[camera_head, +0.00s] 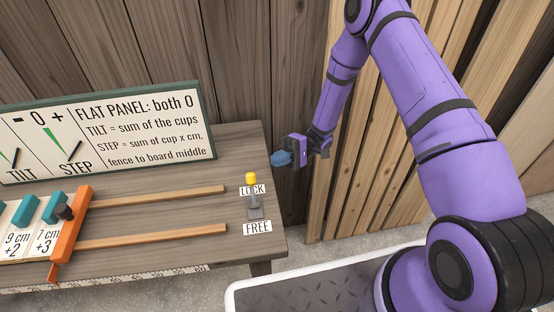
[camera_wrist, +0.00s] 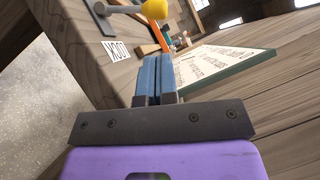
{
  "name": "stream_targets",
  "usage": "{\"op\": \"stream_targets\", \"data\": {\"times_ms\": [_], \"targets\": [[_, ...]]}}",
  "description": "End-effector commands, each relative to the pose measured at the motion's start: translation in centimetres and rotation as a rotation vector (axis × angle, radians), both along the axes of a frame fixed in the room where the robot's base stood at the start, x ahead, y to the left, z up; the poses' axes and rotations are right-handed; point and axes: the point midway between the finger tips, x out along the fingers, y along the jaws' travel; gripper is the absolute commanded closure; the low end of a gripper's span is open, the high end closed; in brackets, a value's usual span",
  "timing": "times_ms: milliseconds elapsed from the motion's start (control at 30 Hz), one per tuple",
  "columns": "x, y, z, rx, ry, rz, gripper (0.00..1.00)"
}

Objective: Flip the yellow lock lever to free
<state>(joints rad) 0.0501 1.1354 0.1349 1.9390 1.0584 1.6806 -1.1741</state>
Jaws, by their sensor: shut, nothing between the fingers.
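The lock lever has a yellow knob (camera_head: 251,178) and a grey base (camera_head: 255,209) on the right end of the wooden table. Its knob stands at the LOCK label (camera_head: 252,190), and the FREE label (camera_head: 257,227) lies on the near side. In the wrist view the yellow knob (camera_wrist: 154,9) appears just beyond the fingertips, with the LOCK label (camera_wrist: 116,50) to its left. My gripper (camera_head: 280,159) is shut and empty, to the right of the lever near the table's right edge. Its blue fingers (camera_wrist: 156,72) are together.
A sign board (camera_head: 110,135) stands at the back of the table. An orange fence (camera_head: 73,235) sits at the left, with two wooden rails (camera_head: 160,197) running toward the lever. A grey metal-floored tray (camera_head: 300,295) is in front. Plank walls rise behind.

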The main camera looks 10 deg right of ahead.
Motion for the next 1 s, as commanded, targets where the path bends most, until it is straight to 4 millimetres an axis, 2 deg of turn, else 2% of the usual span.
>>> {"op": "stream_targets", "data": {"times_ms": [200, 433, 600, 1000], "targets": [[-2.0, 3.3, 0.7, 0.000, -0.001, 0.004, 1.00], [-3.3, 5.7, 1.2, 0.000, -0.001, 0.002, 1.00], [-3.7, 6.3, 1.4, -0.001, -0.001, 0.000, 1.00], [-3.7, 6.3, 1.4, 0.000, -0.005, 0.000, 1.00]]}}
